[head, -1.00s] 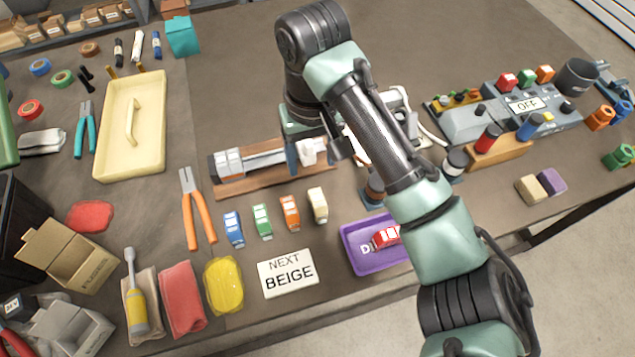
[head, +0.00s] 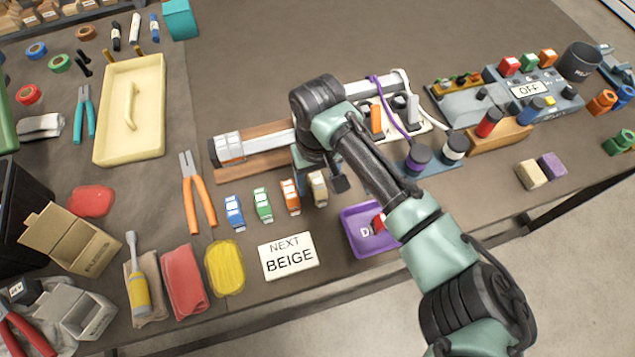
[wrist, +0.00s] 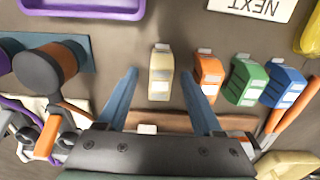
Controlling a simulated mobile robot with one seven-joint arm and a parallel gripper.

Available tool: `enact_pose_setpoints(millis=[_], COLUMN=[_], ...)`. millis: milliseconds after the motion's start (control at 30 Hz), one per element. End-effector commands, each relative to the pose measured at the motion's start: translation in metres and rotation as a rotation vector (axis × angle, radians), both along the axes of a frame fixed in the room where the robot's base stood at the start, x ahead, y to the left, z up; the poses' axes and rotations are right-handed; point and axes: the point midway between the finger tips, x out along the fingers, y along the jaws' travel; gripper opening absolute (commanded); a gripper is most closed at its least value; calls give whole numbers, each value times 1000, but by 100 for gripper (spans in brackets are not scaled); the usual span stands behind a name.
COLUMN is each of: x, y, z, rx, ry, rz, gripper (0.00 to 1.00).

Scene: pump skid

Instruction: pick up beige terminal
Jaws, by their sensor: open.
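The beige terminal (head: 318,188) stands on the table at the right end of a row with the orange terminal (head: 290,197), green terminal (head: 263,205) and blue terminal (head: 234,212). In the wrist view the beige terminal (wrist: 161,73) lies ahead of and between my two blue fingers. My gripper (wrist: 160,84) is open and empty, with the orange terminal (wrist: 208,76) just beyond the right finger. In the head view my wrist partly hides the beige terminal and the fingers are hard to make out.
A card reading NEXT BEIGE (head: 289,257) lies in front of the row. A purple tray (head: 362,239) holding a red terminal is to the right, partly hidden by my arm. A rail on a wooden base (head: 250,165) lies behind the row. Orange-handled pliers (head: 198,205) lie to the left.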

Motion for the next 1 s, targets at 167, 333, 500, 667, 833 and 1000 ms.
enact_pose_setpoints(millis=[167, 333, 500, 667, 833, 1000], x=[0, 0, 0, 0, 0, 0], y=[0, 1, 0, 0, 0, 0], z=[-6, -6, -6, -5, -5, -5], rx=[0, 0, 0, 0, 0, 0], ry=[-1, -1, -1, -1, -1, -1], rz=[1, 1, 1, 1, 1, 1], gripper=[68, 60, 30, 1, 0, 0])
